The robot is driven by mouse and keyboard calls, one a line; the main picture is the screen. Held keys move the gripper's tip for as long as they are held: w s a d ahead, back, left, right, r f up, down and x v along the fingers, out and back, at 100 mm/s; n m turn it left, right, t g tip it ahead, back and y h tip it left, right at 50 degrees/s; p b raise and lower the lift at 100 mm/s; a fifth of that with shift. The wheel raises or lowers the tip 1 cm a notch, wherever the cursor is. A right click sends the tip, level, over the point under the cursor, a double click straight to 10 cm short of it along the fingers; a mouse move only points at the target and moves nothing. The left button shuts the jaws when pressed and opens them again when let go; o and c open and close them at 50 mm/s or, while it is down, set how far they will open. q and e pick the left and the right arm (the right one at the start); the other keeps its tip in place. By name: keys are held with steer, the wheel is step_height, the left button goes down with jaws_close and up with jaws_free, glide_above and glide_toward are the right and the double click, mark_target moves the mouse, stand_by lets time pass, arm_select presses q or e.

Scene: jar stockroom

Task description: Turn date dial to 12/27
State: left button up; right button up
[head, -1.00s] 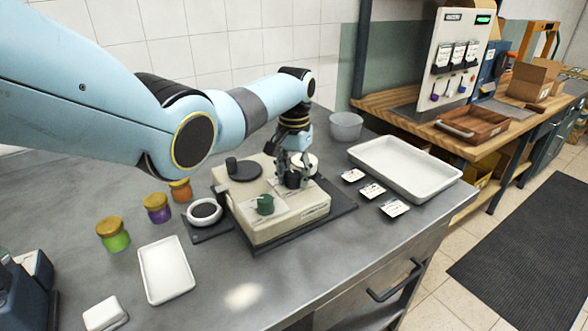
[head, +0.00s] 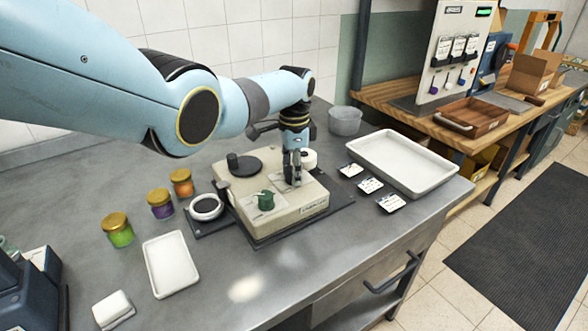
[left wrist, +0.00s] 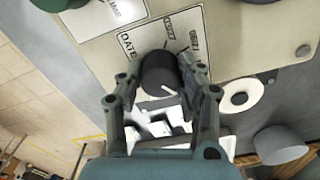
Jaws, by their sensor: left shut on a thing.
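The date dial (left wrist: 158,72) is a round dark knob on a white plate lettered DATE (left wrist: 128,44) in the left wrist view. My left gripper (left wrist: 160,82) is shut on the dial, one finger on each side. In the head view my left gripper (head: 292,178) points down onto the beige machine (head: 290,213), and its fingers hide most of the dial. A green knob (head: 266,201) stands nearby on its own plate. My right gripper is not in view.
Cards (head: 370,186) and a large white tray (head: 405,165) lie right.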

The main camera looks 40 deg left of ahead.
arm_select(q)
steer(key=shift+w+r+m, duration=0.1)
steer(key=shift+w+m, duration=0.05)
steer(key=shift+m, duration=0.35)
steer(key=o, duration=1.1)
steer(key=shift+o, duration=0.2)
step_height(320, 180, up, 12)
stand_by(0.3)
